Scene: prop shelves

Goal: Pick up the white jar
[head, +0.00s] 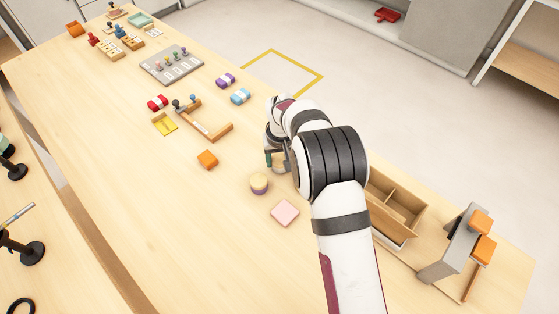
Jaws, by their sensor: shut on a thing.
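My gripper (273,160) is beside the dark joints of my arm, near the middle of the table (130,190). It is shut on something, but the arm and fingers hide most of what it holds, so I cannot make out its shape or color. No white jar shows clearly anywhere in view. A small round piece with a cream top and purple lower part (259,183) stands on the table just below the gripper in the picture, apart from it.
A pink square (285,213) and an orange block (208,159) lie near the gripper. A wooden frame (212,131), a red piece (158,102) and a yellow piece (164,124) lie up-left. A divided wooden box (408,203) stands right of my arm.

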